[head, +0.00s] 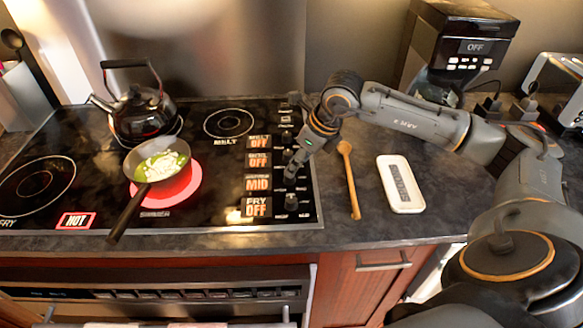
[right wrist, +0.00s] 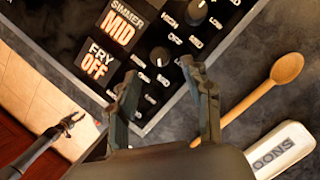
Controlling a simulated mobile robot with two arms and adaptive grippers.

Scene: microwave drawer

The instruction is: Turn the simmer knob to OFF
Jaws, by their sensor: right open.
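The simmer display (head: 257,183) reads MID. It also reads MID in the right wrist view (right wrist: 122,25). The dark simmer knob (right wrist: 160,57) stands beside it on the black control strip. My right gripper (head: 291,176) points down over the knob column. In the right wrist view its fingers (right wrist: 158,74) are spread apart, empty, with the simmer knob seen between and just beyond the tips. My left gripper (right wrist: 70,123) shows small at the lower left of the right wrist view, its jaws parted, away from the stove.
A pan (head: 157,160) with food sits on a glowing red burner. A kettle (head: 142,115) stands behind it. The fry display (head: 257,209) reads OFF. A wooden spoon (head: 351,185) and a white spoon rest (head: 401,184) lie right of the stove.

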